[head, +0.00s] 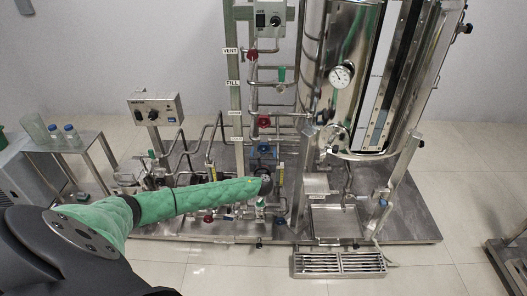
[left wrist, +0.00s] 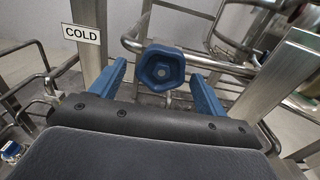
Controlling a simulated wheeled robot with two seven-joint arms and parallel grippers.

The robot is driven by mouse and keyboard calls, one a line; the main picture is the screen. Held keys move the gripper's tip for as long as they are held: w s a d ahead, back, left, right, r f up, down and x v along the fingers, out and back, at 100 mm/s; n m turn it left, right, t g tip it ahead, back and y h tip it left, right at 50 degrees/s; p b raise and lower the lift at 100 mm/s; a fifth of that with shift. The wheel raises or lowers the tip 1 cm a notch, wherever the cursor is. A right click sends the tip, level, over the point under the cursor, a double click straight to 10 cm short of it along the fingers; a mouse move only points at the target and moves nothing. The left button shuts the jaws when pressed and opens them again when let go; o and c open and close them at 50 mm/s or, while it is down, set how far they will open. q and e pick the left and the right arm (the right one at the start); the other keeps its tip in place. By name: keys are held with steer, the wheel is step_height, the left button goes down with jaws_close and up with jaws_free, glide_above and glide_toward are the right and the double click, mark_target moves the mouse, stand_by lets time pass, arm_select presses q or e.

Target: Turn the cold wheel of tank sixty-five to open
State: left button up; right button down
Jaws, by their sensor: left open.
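The cold wheel (left wrist: 161,68) is a blue, faceted knob, seen face-on in the left wrist view. A white COLD sign (left wrist: 82,34) is on a post to its left. My left gripper (left wrist: 157,72) is open, with one blue finger on each side of the wheel. Gaps show between the fingers and the wheel, and I cannot tell how far the fingertips reach along it. In the head view my green-sleeved left arm stretches to the pipework, and a small blue wheel (head: 264,148) shows just beyond its end. The tank (head: 340,40) is a shiny steel cylinder; no number is readable.
Red wheels (head: 263,121) sit on the pipes above, near VENT and FILL signs (head: 233,84). A steel post (left wrist: 280,75) stands close right of the gripper in the wrist view. A drain grate (head: 338,264) lies in front of the skid.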

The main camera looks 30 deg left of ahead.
arm_select(q)
steer(key=shift+w+a, duration=0.15)
steer(key=shift+w, duration=0.15)
steer(key=c, duration=1)
steer(key=shift+o, duration=0.2)
